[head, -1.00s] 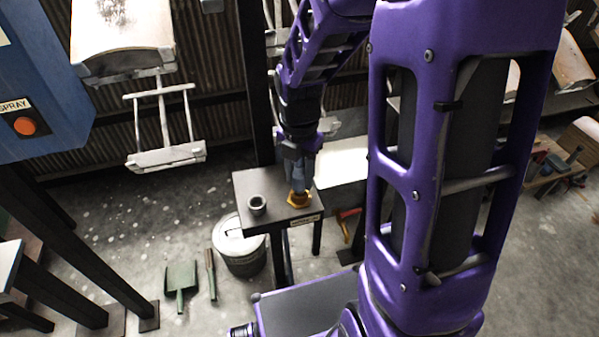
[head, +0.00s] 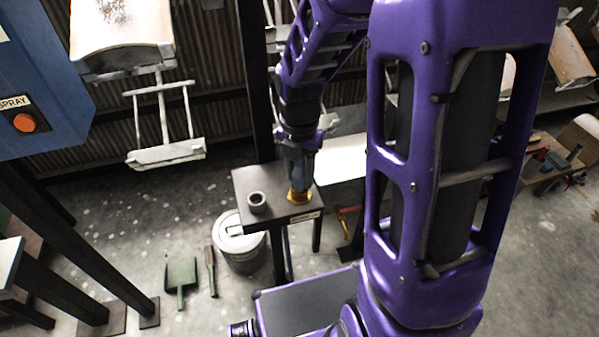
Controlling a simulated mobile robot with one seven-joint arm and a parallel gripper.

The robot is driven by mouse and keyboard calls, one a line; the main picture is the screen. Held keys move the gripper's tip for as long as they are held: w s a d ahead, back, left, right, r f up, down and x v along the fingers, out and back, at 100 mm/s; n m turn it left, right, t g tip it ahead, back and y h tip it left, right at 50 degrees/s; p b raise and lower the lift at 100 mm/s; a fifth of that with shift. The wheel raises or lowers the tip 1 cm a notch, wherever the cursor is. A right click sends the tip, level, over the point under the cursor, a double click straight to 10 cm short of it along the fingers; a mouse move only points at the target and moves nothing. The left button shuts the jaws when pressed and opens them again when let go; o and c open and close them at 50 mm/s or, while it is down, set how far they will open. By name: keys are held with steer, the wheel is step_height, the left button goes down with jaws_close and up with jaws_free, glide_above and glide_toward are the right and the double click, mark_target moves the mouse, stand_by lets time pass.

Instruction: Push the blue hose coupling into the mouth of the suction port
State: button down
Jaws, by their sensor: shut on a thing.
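My gripper (head: 300,168) points down over the right part of a small dark table (head: 277,213). It is shut on the blue hose coupling (head: 299,184), a small grey-blue piece mostly hidden between the fingers. Directly below is an orange-yellow ring-shaped fitting (head: 300,198) on the tabletop, which looks like the mouth of the suction port. The coupling's lower end meets or overlaps this fitting in the head view. I cannot tell how deep it sits inside. My gripper and the coupling look about upright.
A dark grey open ring (head: 257,202) stands on the table's left part. A lidded metal bin (head: 238,245) stands on the floor left of the table, beside a green dustpan (head: 181,276). A dark post (head: 256,90) rises behind the table. A blue spray cabinet (head: 40,90) is at left.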

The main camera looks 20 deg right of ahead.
steer(key=shift+f, duration=0.55)
steer(key=c, duration=0.7)
jaws_free()
steer(key=o, duration=0.6)
step_height(320, 180, up, 18)
steer(key=p, duration=0.4)
steer(key=shift+f, duration=0.25)
